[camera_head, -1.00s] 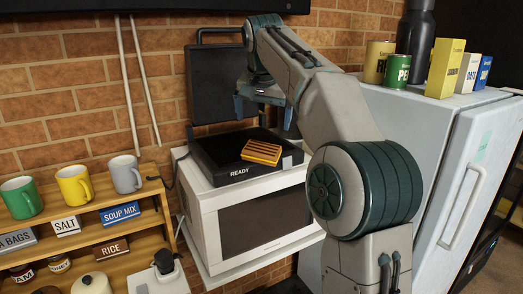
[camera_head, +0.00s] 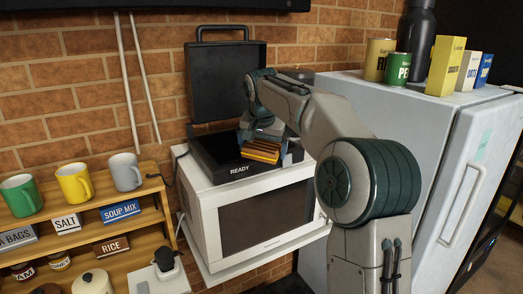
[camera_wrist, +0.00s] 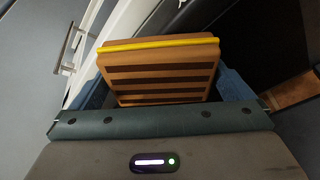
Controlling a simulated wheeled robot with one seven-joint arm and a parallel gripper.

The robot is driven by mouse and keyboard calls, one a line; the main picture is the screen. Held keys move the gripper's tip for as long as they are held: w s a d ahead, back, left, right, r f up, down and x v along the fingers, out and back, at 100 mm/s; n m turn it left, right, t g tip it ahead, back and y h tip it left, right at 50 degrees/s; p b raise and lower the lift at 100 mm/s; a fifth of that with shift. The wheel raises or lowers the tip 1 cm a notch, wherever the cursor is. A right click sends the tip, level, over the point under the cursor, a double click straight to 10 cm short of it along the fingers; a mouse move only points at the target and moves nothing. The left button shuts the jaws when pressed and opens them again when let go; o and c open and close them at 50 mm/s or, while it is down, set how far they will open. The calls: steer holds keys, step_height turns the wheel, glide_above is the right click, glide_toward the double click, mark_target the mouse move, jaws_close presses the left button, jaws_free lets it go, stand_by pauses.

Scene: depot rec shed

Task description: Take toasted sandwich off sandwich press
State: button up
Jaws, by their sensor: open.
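The toasted sandwich (camera_head: 262,152) is golden brown with dark grill stripes and a yellow filling line. It lies on the black sandwich press (camera_head: 215,160), whose lid (camera_head: 226,85) stands open against the wall. The press front reads READY. My gripper (camera_head: 264,140) is down at the sandwich, its blue fingers open on either side of it. In the wrist view the sandwich (camera_wrist: 165,75) sits between the two blue fingers, and I cannot tell whether they touch it. The palm hides part of the sandwich.
The press stands on a white microwave (camera_head: 215,205). A white fridge (camera_head: 400,130) at right carries tins and cartons. At left is a wooden shelf (camera_head: 145,190) with a green mug (camera_head: 20,196), a yellow mug (camera_head: 75,183) and a grey mug (camera_head: 124,172).

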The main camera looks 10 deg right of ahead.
steer(key=c, duration=0.5)
steer(key=shift+r, duration=0.2)
